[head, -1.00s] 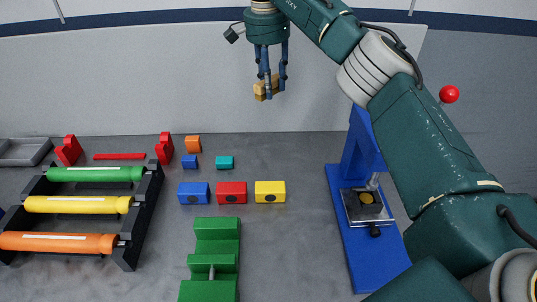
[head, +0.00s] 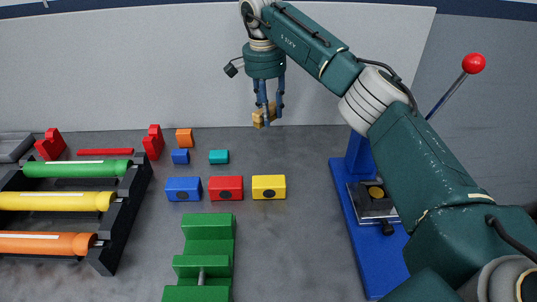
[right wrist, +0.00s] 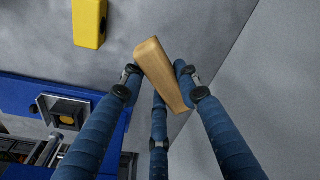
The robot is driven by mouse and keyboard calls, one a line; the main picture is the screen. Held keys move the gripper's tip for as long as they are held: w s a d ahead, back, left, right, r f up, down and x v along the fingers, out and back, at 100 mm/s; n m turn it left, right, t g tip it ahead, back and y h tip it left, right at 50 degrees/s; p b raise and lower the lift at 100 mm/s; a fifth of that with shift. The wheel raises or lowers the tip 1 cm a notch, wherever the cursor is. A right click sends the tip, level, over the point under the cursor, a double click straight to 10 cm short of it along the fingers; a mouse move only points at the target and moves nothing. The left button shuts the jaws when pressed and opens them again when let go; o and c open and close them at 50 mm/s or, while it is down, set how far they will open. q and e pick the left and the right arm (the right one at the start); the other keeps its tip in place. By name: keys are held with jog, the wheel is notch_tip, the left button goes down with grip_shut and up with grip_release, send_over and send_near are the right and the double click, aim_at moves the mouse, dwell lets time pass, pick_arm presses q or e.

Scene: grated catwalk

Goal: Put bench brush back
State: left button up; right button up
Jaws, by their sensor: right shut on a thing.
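My right gripper (head: 268,112) hangs fingers down in front of the pale back wall, near the back edge of the grey worktop. It is shut on a light wooden piece (head: 258,118), which I take to be the bench brush. In the right wrist view the wooden piece (right wrist: 163,73) is a long tan block, slanted between the blue fingers (right wrist: 160,95). No bristles show, and its far end is partly hidden by the fingers. It looks held above the worktop, clear of other things. My left gripper is not in view.
Blue, red and yellow blocks (head: 226,188) stand in a row below the gripper. A green stepped stand (head: 208,228) is in front. A black rack with coloured rollers (head: 130,205) is left. A blue press (head: 357,225) with a red-knobbed lever (head: 473,63) stands right. Between is bare worktop.

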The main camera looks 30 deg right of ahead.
jog(key=p, duration=0.1)
send_over(270, 160)
jog(key=f, duration=0.9)
jog(key=shift+a+f, duration=0.2)
notch_tip(270, 160, down, 4)
jog(key=shift+f+p, duration=0.25)
jog(key=shift+p, duration=0.15)
jog(key=shift+f, duration=0.2)
jog(key=o, duration=1.1)
jog(key=shift+f, duration=0.1)
jog(key=shift+r, duration=0.25)
jog(key=r, duration=0.3)
jog(key=r+b, duration=0.1)
jog(key=r, duration=0.3)
jog(key=a+r+b, duration=0.1)
jog(key=r, duration=0.2)
jog(key=shift+s+r, duration=0.15)
jog(key=shift+r, duration=0.7)
